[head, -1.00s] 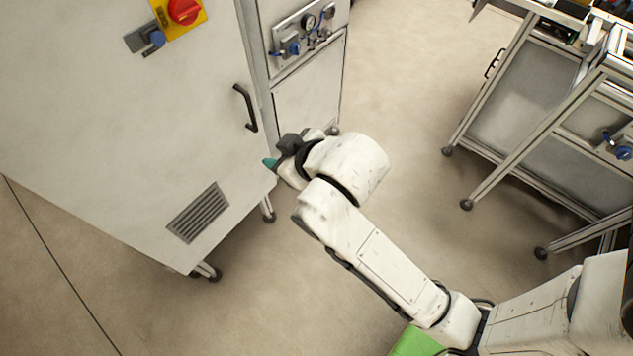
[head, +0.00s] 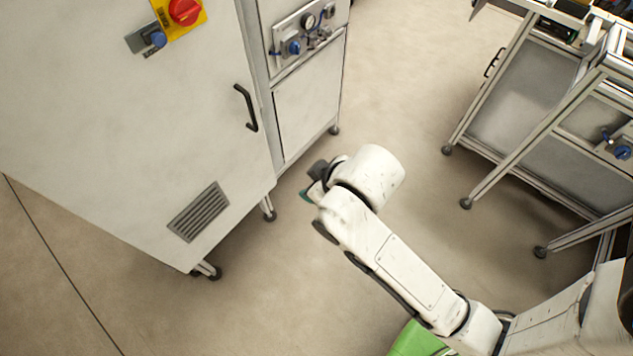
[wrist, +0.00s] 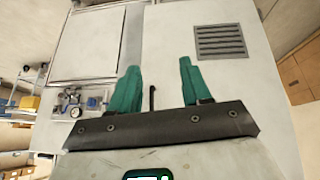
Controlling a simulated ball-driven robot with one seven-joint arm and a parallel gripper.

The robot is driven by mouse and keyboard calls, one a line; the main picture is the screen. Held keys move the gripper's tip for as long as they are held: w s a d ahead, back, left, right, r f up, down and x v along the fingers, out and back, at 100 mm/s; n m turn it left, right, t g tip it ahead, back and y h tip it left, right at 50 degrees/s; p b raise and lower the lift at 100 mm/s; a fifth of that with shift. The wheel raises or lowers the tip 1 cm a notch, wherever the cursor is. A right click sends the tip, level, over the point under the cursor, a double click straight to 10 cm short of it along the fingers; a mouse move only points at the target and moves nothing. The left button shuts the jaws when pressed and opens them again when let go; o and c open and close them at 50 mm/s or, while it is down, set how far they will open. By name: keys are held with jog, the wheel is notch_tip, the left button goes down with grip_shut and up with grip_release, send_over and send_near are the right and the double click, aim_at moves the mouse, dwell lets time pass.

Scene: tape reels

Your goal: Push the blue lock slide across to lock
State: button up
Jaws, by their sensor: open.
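The blue lock slide (head: 157,39) sits on a grey plate, just below and left of a red rotary switch (head: 184,11) on a yellow plate, high on the cabinet door (head: 90,110). It sits at the plate's right part. My gripper (head: 308,192) is well below and right of it, in front of the cabinet's lower right edge and apart from it. In the wrist view the two green fingers of my gripper (wrist: 158,68) stand apart with nothing between them; the lock slide does not show there.
A black door handle (head: 246,108) sticks out at the cabinet's right edge. A gauge panel (head: 304,37) with a blue knob is on the narrower cabinet section. A metal-framed bench (head: 540,100) stands at right. Floor between is clear.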

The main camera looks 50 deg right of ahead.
jog(key=shift+w, duration=0.1)
jog(key=n+t+y+b, duration=0.45)
jog(key=t+b, duration=0.75)
jog(key=t, duration=0.4)
send_near(162, 42)
jog(key=shift+n+h, duration=0.25)
jog(key=shift+h, duration=0.1)
jog(key=p+x, duration=0.2)
jog(key=x, duration=0.7)
jog(key=shift+a+r+p, duration=0.1)
jog(key=shift+r+p, duration=0.05)
jog(key=shift+p, duration=0.15)
jog(key=shift+c, duration=0.4)
